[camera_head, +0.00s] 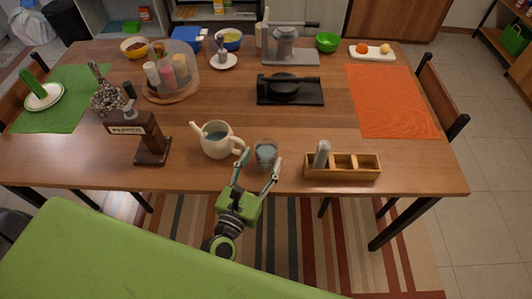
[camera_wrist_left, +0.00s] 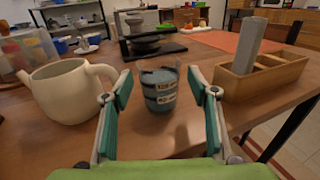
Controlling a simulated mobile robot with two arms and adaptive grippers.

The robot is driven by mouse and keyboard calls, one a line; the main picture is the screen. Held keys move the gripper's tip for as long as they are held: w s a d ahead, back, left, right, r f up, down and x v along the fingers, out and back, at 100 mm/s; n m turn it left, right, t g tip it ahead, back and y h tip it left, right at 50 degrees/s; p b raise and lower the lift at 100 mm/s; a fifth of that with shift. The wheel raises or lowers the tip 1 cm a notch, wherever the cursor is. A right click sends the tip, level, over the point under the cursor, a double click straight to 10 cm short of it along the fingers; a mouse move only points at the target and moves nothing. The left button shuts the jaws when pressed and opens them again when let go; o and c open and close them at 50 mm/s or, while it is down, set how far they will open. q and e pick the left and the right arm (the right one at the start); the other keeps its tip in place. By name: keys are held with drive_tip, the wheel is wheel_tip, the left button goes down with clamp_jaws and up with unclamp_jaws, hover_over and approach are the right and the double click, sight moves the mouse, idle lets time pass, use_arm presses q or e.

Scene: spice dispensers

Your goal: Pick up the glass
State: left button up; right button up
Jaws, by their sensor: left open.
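The glass (camera_head: 265,154) stands upright near the front edge of the wooden table, holding something bluish. In the left wrist view the glass (camera_wrist_left: 158,88) is clear, with dark and light bands showing in it. My left gripper (camera_head: 260,158) is open, with one finger on each side of the glass's near part. In the left wrist view its fingertips (camera_wrist_left: 160,82) frame the glass, with a visible gap on the left; whether either finger touches is unclear. My right gripper is not in view.
A cream teapot (camera_head: 217,140) stands just left of the glass, its handle close to the left finger. A wooden box with compartments (camera_head: 342,172) and a grey cylinder stands to the right. A pepper stand (camera_head: 150,150) is further left. A black press (camera_head: 290,89) stands behind.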

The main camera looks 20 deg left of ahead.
use_arm(q)
drive_tip(key=w, duration=0.2)
drive_tip(key=w+p, duration=0.1)
drive_tip(key=w, duration=0.1)
drive_tip(key=shift+r, duration=0.3)
drive_tip(key=shift+w+f, duration=0.1)
drive_tip(key=shift+w, duration=0.15)
drive_tip(key=c, duration=1.2)
drive_tip(key=shift+r, duration=0.2)
